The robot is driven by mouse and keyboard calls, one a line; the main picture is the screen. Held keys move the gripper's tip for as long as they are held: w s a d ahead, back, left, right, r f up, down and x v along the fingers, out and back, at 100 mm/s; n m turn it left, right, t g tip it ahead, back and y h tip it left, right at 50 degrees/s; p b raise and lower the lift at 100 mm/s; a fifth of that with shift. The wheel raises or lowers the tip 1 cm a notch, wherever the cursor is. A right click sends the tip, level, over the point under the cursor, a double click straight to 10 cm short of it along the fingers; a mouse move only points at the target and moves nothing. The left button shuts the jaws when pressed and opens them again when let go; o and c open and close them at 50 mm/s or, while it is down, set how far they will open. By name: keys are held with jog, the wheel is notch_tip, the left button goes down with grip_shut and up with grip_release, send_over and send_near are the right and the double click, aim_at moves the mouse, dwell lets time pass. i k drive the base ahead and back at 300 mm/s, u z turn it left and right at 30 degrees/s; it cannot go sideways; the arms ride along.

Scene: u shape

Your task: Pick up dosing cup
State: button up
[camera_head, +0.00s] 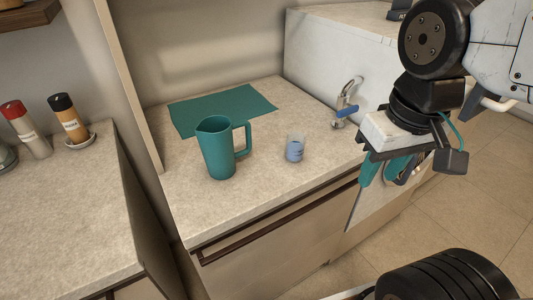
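The dosing cup (295,148) is a small, clear cup with a blue lower part. It stands upright on the pale stone counter, right of the teal jug (218,150) and apart from it. My gripper (391,170) hangs at the right, beyond the counter's front edge and to the right of the cup. Its teal fingers point down with a gap between them, and nothing shows held in it. The gripper's far side is partly hidden by its own body.
A flat teal mat (223,108) lies behind the jug. A left counter (62,215) holds a red-capped bottle (25,128) and a black-capped bottle (69,119). The front of the counter around the cup is clear.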

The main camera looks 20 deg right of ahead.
aim_at(295, 141)
jog(key=z, duration=2.55)
jog(key=k, duration=0.95)
jog(key=u, duration=1.35)
